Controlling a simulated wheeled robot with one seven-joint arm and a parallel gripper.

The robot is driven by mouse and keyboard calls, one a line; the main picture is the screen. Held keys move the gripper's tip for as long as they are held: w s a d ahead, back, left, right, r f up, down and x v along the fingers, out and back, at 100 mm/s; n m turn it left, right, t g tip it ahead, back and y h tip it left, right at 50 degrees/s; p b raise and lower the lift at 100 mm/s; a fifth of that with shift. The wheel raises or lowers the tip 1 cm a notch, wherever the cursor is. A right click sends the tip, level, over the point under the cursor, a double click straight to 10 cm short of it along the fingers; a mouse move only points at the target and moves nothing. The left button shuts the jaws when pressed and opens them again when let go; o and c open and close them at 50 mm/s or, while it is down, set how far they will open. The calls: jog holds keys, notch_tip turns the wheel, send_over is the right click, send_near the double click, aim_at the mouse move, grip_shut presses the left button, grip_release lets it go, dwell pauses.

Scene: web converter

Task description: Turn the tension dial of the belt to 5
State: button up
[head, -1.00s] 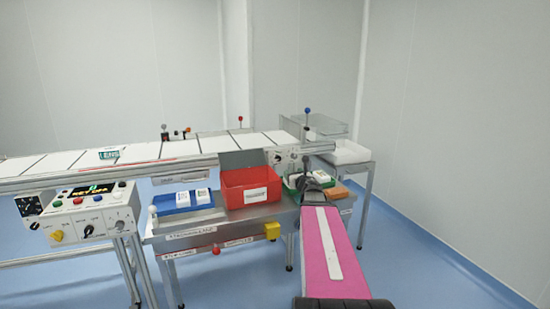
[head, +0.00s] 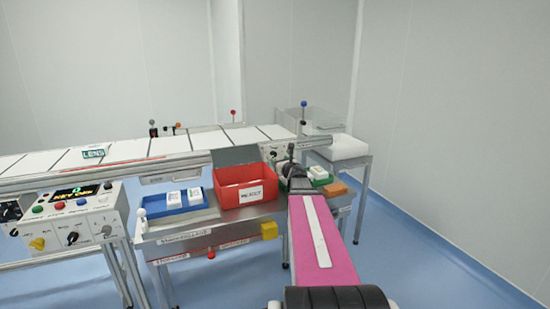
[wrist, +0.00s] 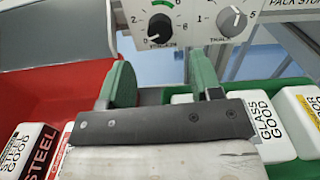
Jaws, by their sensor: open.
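The tension dial (wrist: 160,27) is a black round knob on a pale panel at the top of the wrist view, with numbers around it and a label below. Its pointer setting is too small to read surely. My gripper (wrist: 162,78) is open, its two green fingers apart, below and in front of the dial with nothing between them. In the head view my gripper (head: 289,160) is at the belt's right end, by the small dial panel (head: 271,155), which it partly hides.
A grey track dial (wrist: 232,20) sits right of the tension dial. A red bin (head: 245,190) and a green tray (head: 318,180) with white boxes lie below. A control box (head: 75,215) stands left. The belt (head: 130,150) runs behind.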

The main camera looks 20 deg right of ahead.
aim_at(274, 156)
jog(key=w, duration=0.6)
jog(key=shift+w, duration=0.25)
jog(key=shift+a, duration=0.1)
jog(key=c, duration=0.9)
